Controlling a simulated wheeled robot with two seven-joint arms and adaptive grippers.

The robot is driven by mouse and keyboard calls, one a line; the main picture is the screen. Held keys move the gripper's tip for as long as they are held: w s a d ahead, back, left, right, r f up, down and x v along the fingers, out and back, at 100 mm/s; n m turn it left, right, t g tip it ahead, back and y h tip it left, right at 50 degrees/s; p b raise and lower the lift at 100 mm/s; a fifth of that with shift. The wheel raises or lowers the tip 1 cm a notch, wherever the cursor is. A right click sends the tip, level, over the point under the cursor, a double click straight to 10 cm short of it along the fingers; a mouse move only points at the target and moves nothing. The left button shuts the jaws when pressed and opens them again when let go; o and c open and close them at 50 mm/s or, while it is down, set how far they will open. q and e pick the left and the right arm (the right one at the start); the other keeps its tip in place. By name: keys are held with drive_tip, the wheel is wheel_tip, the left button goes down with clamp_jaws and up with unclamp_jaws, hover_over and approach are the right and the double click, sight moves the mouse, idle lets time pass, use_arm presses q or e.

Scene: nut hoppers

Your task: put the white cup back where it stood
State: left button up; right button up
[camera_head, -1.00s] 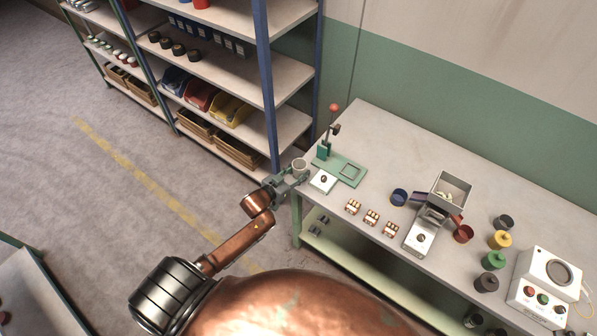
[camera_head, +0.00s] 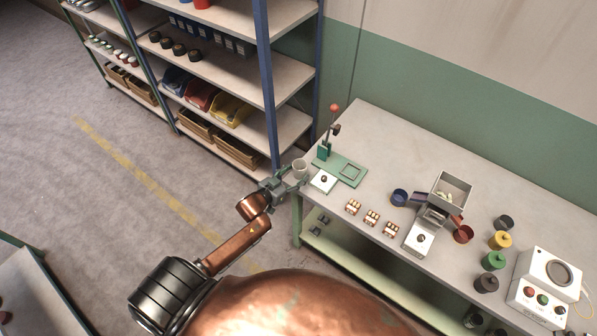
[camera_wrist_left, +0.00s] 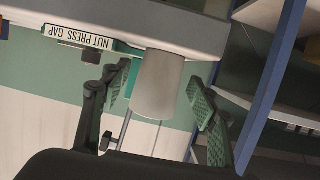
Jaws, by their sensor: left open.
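The white cup (camera_head: 299,166) stands upright at the near left corner of the workbench (camera_head: 357,116), left of the green press plate. My left gripper (camera_head: 292,182) is open at the bench corner, on the near side of the cup. In the left wrist view, the cup (camera_wrist_left: 158,84) shows between the two spread fingers (camera_wrist_left: 163,92), with a visible gap on either side. My right gripper is not in view.
A green hand press (camera_head: 324,151) with a red knob stands just behind the cup. A tall shelf with blue posts (camera_head: 265,75) rises close on the left. A label (camera_wrist_left: 79,38) reads "NUT PRESS GAP".

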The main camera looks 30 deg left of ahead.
use_arm(q)
drive_tip(key=v, duration=1)
drive_tip(key=shift+p, duration=0.3)
drive_tip(key=shift+w, duration=0.1)
drive_tip(key=s+a+f+g+y, duration=0.15)
drive_tip(key=s+f, duration=0.35)
drive_tip(key=f, duration=0.5)
drive_tip(key=s+a+f+n+g, duration=0.15)
drive_tip(key=s+f, duration=0.25)
drive_tip(key=f, duration=0.6)
drive_tip(key=s+a+f+g+y, duration=0.1)
drive_tip(key=s+f+g, duration=0.3)
drive_tip(key=f, duration=0.6)
drive_tip(key=s+d+f+g, duration=0.2)
drive_tip(key=s+f, duration=0.5)
drive_tip(key=s, duration=0.4)
drive_tip(key=s+d+f+m+g, duration=0.1)
drive_tip(key=s+d+f+g, duration=0.1)
drive_tip(key=s+d+f, duration=0.2)
drive_tip(key=s+d+f+g, duration=0.2)
drive_tip(key=s+f, duration=0.8)
drive_tip(key=s, duration=0.9)
drive_tip(key=shift+d+f, duration=0.2)
drive_tip(key=shift+d, duration=0.5)
